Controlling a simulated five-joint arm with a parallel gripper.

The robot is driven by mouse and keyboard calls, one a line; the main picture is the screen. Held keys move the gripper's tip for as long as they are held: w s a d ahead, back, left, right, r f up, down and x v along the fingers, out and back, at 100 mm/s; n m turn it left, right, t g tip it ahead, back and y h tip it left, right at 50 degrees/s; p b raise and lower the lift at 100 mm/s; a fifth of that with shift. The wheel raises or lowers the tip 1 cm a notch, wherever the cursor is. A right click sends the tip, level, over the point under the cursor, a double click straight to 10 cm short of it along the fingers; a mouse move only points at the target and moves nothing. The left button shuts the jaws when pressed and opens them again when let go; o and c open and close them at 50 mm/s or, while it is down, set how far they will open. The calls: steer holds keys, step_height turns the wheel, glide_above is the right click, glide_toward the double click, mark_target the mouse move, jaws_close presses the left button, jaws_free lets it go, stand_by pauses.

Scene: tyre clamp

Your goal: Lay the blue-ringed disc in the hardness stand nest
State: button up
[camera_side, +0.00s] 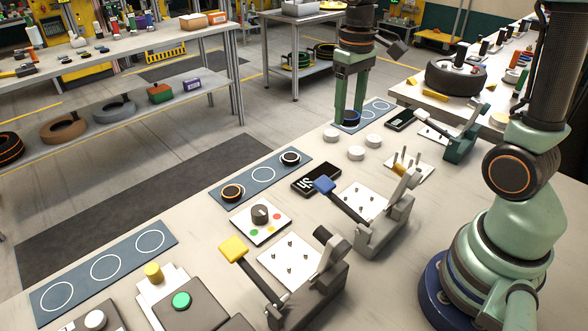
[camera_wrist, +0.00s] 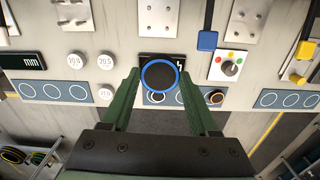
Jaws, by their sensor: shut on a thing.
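The blue-ringed disc is dark with a bright blue rim (camera_wrist: 160,75). It sits between the two green fingertips of my gripper (camera_wrist: 160,82) in the wrist view, face toward the camera. In the side view my gripper (camera_side: 350,108) points down and is shut on the disc (camera_side: 350,117), near the far blue-grey mat. Any gap between disc and mat is hard to judge. A black readout marked "Sh" (camera_side: 316,179) lies on the bench; the disc partly covers it in the wrist view. I cannot tell for certain which fixture is the hardness stand nest.
An orange-ringed disc (camera_side: 232,192) and a pale-ringed disc (camera_side: 290,158) lie on the middle mat (camera_side: 250,183). White pucks (camera_side: 355,152) lie nearby. Clamps with a blue handle (camera_side: 325,185) and a yellow handle (camera_side: 234,249) rise from the bench. The near mat (camera_side: 78,280) is empty.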

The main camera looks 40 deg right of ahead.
glide_above(358, 199)
step_height(358, 199, down, 19)
steer(key=shift+s+f, duration=0.1)
steer(key=shift+f, duration=0.05)
stand_by(0.6)
steer(key=shift+f, duration=0.1)
steer(key=o, duration=1.4)
steer(key=shift+c, duration=0.2)
